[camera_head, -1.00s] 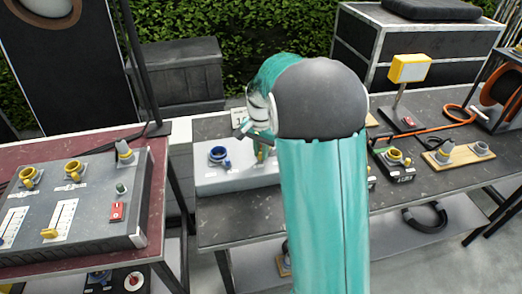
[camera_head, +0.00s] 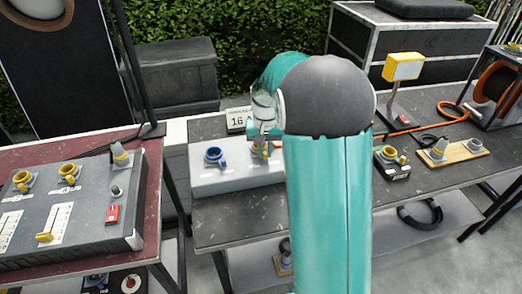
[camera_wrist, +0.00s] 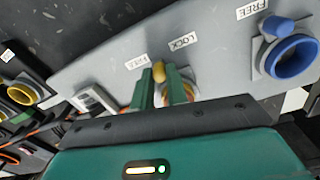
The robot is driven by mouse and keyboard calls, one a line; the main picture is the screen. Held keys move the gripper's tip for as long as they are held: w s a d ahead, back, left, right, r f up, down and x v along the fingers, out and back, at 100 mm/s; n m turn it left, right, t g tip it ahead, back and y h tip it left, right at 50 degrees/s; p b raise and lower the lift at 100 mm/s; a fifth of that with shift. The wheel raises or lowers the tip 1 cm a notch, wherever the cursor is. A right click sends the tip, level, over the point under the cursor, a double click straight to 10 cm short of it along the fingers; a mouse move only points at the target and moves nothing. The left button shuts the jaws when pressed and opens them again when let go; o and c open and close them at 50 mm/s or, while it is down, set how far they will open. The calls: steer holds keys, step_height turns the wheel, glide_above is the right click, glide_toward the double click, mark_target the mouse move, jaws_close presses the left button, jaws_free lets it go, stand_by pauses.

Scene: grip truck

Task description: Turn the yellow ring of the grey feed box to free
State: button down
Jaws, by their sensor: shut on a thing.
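The grey feed box (camera_head: 232,182) stands on the dark table, left of my arm in the head view. In the wrist view, its yellow ring is mostly hidden behind my gripper (camera_wrist: 160,85). The ring's yellow lug (camera_wrist: 159,71) shows between my two green fingers, which are shut on it. The lug lies between the FREE label (camera_wrist: 137,61) and the LOCK label (camera_wrist: 183,42). The box also carries a blue ring (camera_wrist: 292,56) with its own FREE label (camera_wrist: 252,9); it shows in the head view too (camera_head: 214,157).
A sloping control panel (camera_head: 85,205) stands on the left table. A small black box with a yellow ring (camera_head: 393,171) and a wooden board with fittings (camera_head: 465,151) lie to the right. A number sign (camera_head: 238,120) stands behind the feed box.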

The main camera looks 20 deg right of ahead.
steer(key=shift+w+d+n, duration=0.1)
steer(key=shift+d+n, duration=0.3)
steer(key=shift+n, duration=0.5)
steer(key=shift+d+n, duration=0.4)
steer(key=shift+n, duration=0.5)
steer(key=c, duration=1.4)
jaws_free()
step_height(320, 180, up, 14)
steer(key=shift+f, duration=0.1)
